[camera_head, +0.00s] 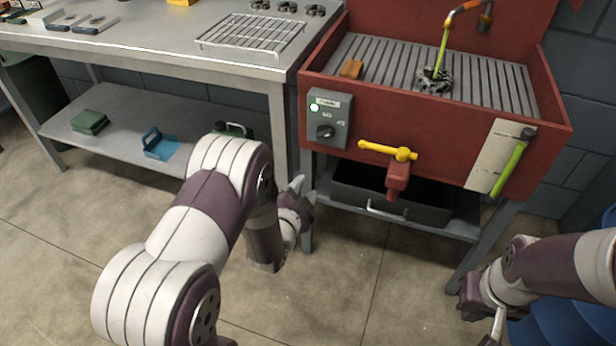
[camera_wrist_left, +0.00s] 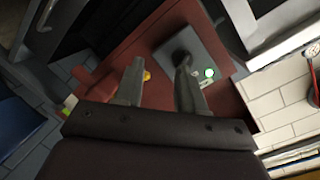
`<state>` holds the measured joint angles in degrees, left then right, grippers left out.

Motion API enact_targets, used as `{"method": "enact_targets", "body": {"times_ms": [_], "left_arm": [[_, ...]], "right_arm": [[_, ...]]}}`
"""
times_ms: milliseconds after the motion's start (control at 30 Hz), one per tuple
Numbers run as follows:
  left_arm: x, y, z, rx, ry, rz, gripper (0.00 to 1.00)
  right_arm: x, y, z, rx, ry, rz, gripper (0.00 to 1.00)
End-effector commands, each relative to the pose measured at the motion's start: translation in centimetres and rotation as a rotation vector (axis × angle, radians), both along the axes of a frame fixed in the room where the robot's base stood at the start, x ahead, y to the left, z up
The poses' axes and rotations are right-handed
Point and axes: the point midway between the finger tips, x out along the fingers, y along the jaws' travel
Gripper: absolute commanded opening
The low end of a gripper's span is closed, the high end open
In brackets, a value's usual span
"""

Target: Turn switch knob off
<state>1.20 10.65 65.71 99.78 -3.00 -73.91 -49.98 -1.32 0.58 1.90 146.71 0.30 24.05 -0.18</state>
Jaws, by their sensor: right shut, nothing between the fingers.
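The dark switch knob (camera_head: 325,131) sits on a grey switch box (camera_head: 342,112) on the front left of the red sink unit. A green light glows above it on the box. In the left wrist view the knob (camera_wrist_left: 181,57) shows just beyond one fingertip, and the lit lamp (camera_wrist_left: 209,73) is beside it. My left gripper (camera_head: 298,190) is below and left of the box in the head view, apart from it. Its two fingers are spread with nothing between them. My right gripper (camera_head: 490,318) is low at the right, shut and empty, partly cut off by the frame edge.
A yellow valve handle (camera_head: 388,151) and red spout stick out right of the box. A dark drawer (camera_head: 392,196) is underneath. A metal workbench (camera_head: 140,45) with a lower shelf stands at the left. A green-handled tool (camera_head: 509,168) hangs at the right.

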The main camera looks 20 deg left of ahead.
Motion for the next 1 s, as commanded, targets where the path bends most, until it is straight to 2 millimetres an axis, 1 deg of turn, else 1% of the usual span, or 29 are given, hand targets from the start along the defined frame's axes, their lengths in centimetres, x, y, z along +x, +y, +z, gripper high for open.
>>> {"method": "enact_targets", "body": {"times_ms": [33,100,167,267,500,600,700,833,1000], "left_arm": [[0.7,-0.1,2.5,0.053,-0.103,-0.012,0.39],[0.9,-0.1,4.3,0.117,-0.192,-0.019,0.39],[1.1,-0.1,4.9,0.154,-0.224,-0.020,0.39],[2.5,-0.2,4.8,0.169,-0.225,-0.022,0.39],[8.6,-0.3,4.6,0.166,-0.222,-0.020,0.39],[10.8,-0.4,4.7,0.165,-0.222,-0.021,0.39],[12.4,-0.5,4.7,0.164,-0.220,-0.020,0.39],[13.4,-0.5,4.9,0.164,-0.219,-0.021,0.39],[13.6,-0.5,4.9,0.164,-0.218,-0.021,0.39]], "right_arm": [[0.0,0.0,0.4,0.000,-0.001,0.000,0.00],[0.0,0.0,0.3,0.000,-0.001,0.000,0.00],[0.1,0.0,0.2,0.000,-0.001,0.000,0.00],[0.0,0.0,-0.1,0.000,-0.001,0.000,0.00],[0.0,0.0,-1.3,0.000,0.000,0.000,0.00],[0.0,0.0,-1.6,0.000,0.000,0.000,0.00],[0.0,0.0,-1.9,0.000,0.000,0.000,0.00],[0.0,0.0,-2.0,0.000,0.000,0.000,0.00],[0.0,0.0,-1.9,0.000,0.000,0.000,0.00]]}}
